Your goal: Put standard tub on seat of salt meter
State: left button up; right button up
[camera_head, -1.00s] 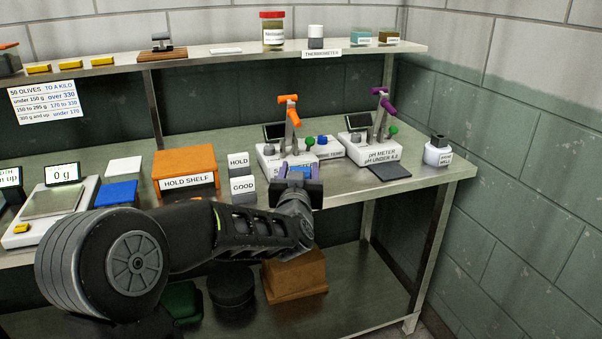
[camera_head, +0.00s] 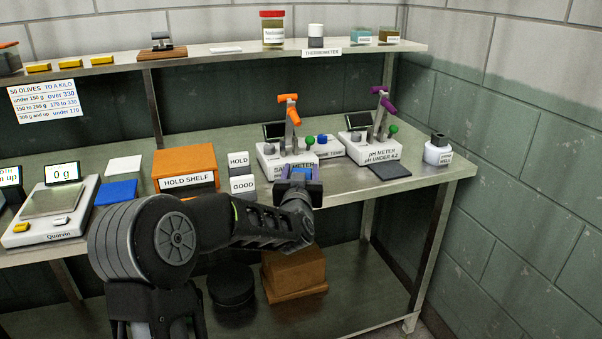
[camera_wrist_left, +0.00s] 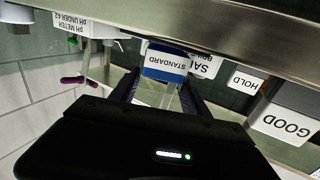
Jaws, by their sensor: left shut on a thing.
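The blue standard tub (camera_wrist_left: 167,62) has a white label reading STANDARD and sits between the fingers of my left gripper (camera_wrist_left: 160,92) in the left wrist view. In the head view the left gripper (camera_head: 301,182) is shut on the tub (camera_head: 302,172), at the front of the salt meter (camera_head: 268,158). The salt meter is a white box with an orange-handled lever (camera_head: 290,113) and a dark display. The gripper and tub cover part of its front label, and its seat cannot be made out. Height above the bench is unclear. My right gripper is not in view.
The pH meter (camera_head: 360,150), with a purple lever and a dark pad in front, stands right of the salt meter. HOLD and GOOD blocks (camera_head: 242,185) and the orange hold shelf (camera_head: 186,160) stand left. A white bottle (camera_head: 438,153) is near the right edge.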

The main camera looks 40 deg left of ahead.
pick_arm(q)
jog(key=shift+f, duration=0.1)
jog(key=o, duration=1.6)
jog(key=shift+o, duration=0.2)
jog(key=v, duration=1.2)
jog(key=shift+s, duration=0.1)
